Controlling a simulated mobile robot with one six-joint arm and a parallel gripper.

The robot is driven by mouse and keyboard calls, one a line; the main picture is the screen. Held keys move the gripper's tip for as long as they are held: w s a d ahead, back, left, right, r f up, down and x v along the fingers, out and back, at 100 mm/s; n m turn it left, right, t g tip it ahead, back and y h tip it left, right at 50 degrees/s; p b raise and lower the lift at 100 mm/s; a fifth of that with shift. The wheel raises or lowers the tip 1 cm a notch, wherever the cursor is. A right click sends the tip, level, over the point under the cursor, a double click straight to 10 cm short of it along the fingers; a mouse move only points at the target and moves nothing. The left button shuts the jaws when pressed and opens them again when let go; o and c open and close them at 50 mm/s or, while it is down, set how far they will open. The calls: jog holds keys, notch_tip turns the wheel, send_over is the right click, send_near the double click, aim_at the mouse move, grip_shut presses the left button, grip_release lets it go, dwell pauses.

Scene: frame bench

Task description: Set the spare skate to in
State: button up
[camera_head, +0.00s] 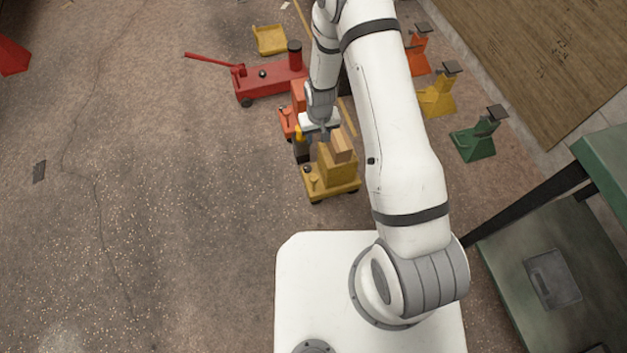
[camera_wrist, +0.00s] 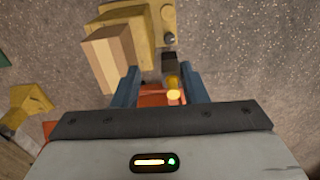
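A yellow skate (camera_head: 338,185) stands on the floor with a wooden block (camera_head: 342,147) on top. In the wrist view the yellow skate (camera_wrist: 135,14) is at the top, with its block (camera_wrist: 108,58) at upper left. An orange-red skate (camera_head: 285,122) stands just behind it, partly hidden by my arm. It also shows between my fingers in the wrist view (camera_wrist: 150,99). A small yellow-orange knob (camera_wrist: 173,92) sits between the fingers, nearer the right one, beside a dark part (camera_wrist: 169,63). My gripper (camera_wrist: 160,78) is open, pointing down over this spot. Which skate is the spare cannot be told.
A red floor jack (camera_head: 268,82) with a long handle lies behind the skates. A yellow tray (camera_head: 270,39) is farther back. Orange, yellow and green (camera_head: 474,143) stands line the right side. A green bench (camera_head: 607,165) is at the right. The floor at left is mostly clear.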

aim_at(314, 177)
jog(key=s+f+b, duration=0.1)
jog(key=f, duration=0.6)
jog(key=a+f+b, duration=0.1)
jog(key=f+b, duration=0.1)
jog(key=f, duration=0.5)
jog(key=s+f+b, duration=0.1)
jog(key=f, duration=0.6)
jog(key=shift+s+a+f+b, duration=0.2)
jog(key=shift+s+f+b, duration=0.1)
jog(key=shift+b, duration=0.05)
jog(key=shift+c, duration=0.5)
grip_shut()
